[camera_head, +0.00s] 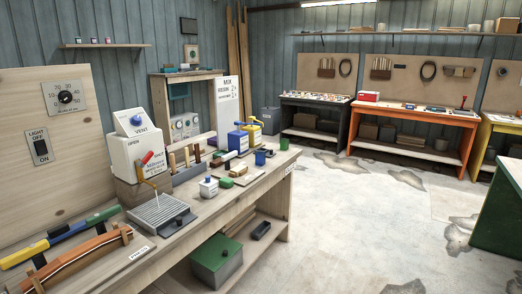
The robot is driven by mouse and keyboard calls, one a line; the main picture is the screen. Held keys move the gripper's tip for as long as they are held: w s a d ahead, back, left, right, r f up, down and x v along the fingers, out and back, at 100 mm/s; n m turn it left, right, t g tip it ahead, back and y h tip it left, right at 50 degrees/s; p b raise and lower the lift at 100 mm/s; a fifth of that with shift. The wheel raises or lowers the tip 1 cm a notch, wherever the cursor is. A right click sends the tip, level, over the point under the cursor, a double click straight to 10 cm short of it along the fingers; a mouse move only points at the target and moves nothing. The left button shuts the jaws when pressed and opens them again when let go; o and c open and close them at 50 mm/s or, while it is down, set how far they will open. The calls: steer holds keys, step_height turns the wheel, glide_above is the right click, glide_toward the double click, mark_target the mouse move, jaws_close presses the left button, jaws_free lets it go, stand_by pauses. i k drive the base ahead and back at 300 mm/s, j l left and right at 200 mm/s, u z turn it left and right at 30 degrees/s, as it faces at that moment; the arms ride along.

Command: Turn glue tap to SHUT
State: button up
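The glue dispenser (124,154) is a white box on a wooden block at the left of the near workbench. A blue knob (137,120) marked VENT sits on its sloped top. The glue tap (147,158) has a red lever on its front, tilted up to the right. The word OPEN is printed above and left of the lever; I cannot read a SHUT mark clearly. A yellow part (140,172) shows below the lever. My gripper is not in view.
The workbench (218,207) holds upright handled tools, a small white bottle (208,187), and blue and yellow dispensers behind. A curved wooden piece (80,258) and a blue-green bar (62,236) lie at front left. Open concrete floor (345,210) lies to the right.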

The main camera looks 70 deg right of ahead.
mark_target(141, 164)
steer(key=z, duration=1.4)
steer(key=i+j+z, duration=0.15)
steer(key=i, duration=0.35)
steer(key=i+j+z, duration=0.1)
steer(key=i+j, duration=0.25)
steer(key=i, duration=0.15)
